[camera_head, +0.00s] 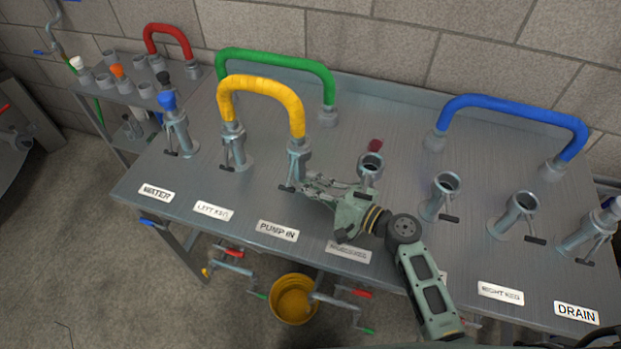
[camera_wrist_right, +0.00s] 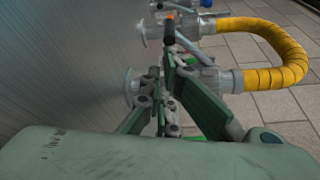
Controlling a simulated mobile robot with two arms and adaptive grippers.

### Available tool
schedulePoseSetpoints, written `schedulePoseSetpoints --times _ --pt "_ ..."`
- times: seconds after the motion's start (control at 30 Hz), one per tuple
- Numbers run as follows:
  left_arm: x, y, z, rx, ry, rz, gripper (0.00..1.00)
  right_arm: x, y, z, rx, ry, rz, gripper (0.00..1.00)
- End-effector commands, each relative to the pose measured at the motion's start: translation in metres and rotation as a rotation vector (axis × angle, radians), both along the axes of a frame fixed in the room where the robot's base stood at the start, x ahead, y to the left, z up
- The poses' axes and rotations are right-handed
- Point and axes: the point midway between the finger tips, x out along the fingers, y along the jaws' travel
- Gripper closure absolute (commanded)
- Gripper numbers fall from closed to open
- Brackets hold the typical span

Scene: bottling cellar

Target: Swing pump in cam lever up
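The pump-in port (camera_head: 298,158) stands behind the PUMP IN label (camera_head: 278,230). One end of the yellow hose (camera_head: 262,85) sits on it; the other end is on the left keg port (camera_head: 232,145). The pump-in cam lever (camera_head: 287,188) hangs low at the port's front left, its dark grip near the table top. My right gripper (camera_head: 308,182) is low beside this port, reaching in from the right. In the right wrist view, its fingers (camera_wrist_right: 163,80) stand slightly apart in front of the port (camera_wrist_right: 130,88) and partly hide the lever. My left gripper is not in view.
Several open ports, such as one (camera_head: 445,190), stand to the right. A blue hose (camera_head: 515,110) and a green hose (camera_head: 280,62) lie behind. The water port (camera_head: 178,130) is at left. A yellow bucket (camera_head: 294,300) is under the table.

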Motion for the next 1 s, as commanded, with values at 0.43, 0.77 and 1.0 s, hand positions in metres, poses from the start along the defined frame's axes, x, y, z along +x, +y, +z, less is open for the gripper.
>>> schedulePoseSetpoints --times 0.43,0.77,1.0 --pt "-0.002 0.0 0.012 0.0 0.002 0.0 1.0 -0.015 0.007 0.007 0.029 0.071 0.004 1.0" --pt "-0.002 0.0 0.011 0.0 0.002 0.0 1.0 -0.018 0.009 0.01 0.03 0.072 0.007 1.0" --pt "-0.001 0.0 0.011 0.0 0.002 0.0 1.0 -0.019 0.01 0.01 0.029 0.072 0.009 1.0"
